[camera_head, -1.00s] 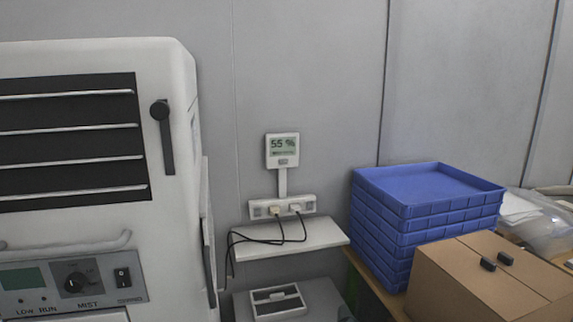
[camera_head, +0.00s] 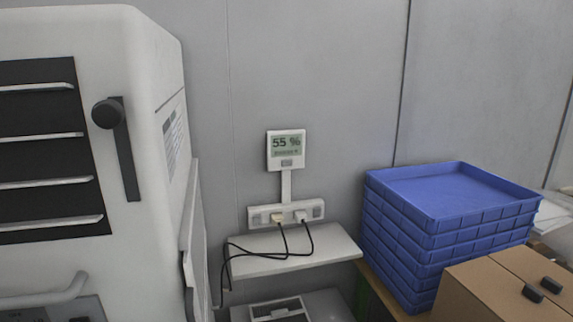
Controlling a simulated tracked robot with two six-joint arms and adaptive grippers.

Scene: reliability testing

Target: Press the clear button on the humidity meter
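The humidity meter (camera_head: 286,150) is a small white box on the grey wall, near the middle of the head view. Its greenish screen reads 55 %. A small grey button (camera_head: 286,163) sits below the screen; any label on it is too small to read. A white strip runs down from the meter to a power strip (camera_head: 286,214). Neither of my grippers shows in this view.
A large white machine (camera_head: 150,70) stands at the left. A small white shelf (camera_head: 290,250) with black cables is below the meter. Stacked blue trays (camera_head: 445,190) and a cardboard box (camera_head: 480,293) are at the right. The space before the meter looks clear.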

